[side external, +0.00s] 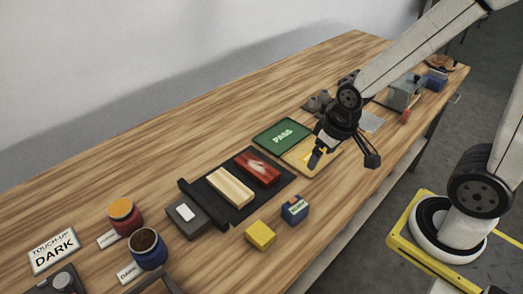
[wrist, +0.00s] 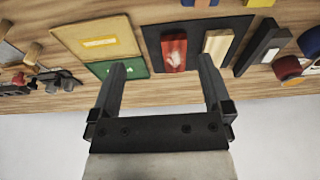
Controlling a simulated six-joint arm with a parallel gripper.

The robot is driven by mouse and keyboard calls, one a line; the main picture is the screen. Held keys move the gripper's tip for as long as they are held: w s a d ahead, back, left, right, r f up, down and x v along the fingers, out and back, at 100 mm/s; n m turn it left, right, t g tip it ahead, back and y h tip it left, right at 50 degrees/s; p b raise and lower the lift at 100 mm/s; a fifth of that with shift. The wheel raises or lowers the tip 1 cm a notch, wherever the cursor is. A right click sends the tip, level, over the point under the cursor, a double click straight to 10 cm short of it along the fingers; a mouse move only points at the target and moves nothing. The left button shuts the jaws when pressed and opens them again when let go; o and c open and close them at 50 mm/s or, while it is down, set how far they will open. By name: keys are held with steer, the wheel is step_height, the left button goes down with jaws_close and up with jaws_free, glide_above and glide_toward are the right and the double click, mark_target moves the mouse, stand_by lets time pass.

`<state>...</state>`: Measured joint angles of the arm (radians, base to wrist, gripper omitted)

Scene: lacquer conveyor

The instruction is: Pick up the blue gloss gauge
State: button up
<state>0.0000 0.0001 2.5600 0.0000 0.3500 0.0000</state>
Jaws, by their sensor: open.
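The blue gloss gauge (side external: 294,211) is a small blue block with a pale marking on top. It stands on the bench at the front, beside a yellow block (side external: 261,235). In the wrist view a blue piece that looks like the gauge (wrist: 200,2) is cut off by the top edge. My gripper (side external: 343,158) is open and empty, above the bench near the yellow tray, up and to the right of the gauge in the side view. In the wrist view my gripper (wrist: 162,65) has its fingers wide apart, with nothing between them.
A black mat (side external: 215,188) holds a red panel (side external: 258,166) and a cream panel (side external: 230,187). The green PASS tray (side external: 282,138) and yellow tray (side external: 300,157) lie beyond. Two paint jars (side external: 125,216) (side external: 147,249) stand at the left. Bench is bare along the wall.

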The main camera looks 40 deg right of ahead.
steer(key=shift+f, duration=0.1)
steer(key=m+g+y, duration=0.5)
steer(key=m+y, duration=0.5)
steer(key=m, duration=0.5)
glide_toward(300, 202)
steer(key=s+a, duration=0.1)
steer(key=s+f, duration=0.1)
steer(key=s, duration=0.1)
steer(key=s+a+f, duration=0.1)
steer(key=shift+s+a+f, duration=0.1)
steer(key=shift+s+a, duration=0.25)
steer(key=shift+s, duration=0.05)
steer(key=shift+w+d+f+m+t+y, duration=0.1)
steer(key=shift+w+f+m+t+y, duration=0.2)
steer(key=shift+m+t+y, duration=0.25)
steer(key=shift+w+d+f+m+t+y, duration=0.15)
steer(key=shift+w+m+t+y, duration=0.15)
steer(key=shift+m+t+y, duration=0.2)
steer(key=shift+w+d+f+m+t+y, duration=0.1)
steer(key=shift+w+f+m+t+y, duration=0.15)
steer(key=shift+m+t+y, duration=0.25)
steer(key=shift+w+d+f+m+t+y, duration=0.15)
steer(key=shift+w+m+t+y, duration=0.1)
steer(key=shift+w+m+t, duration=0.25)
steer(key=shift+s+a, duration=0.1)
steer(key=shift+a, duration=0.05)
steer(key=shift+x, duration=1.25)
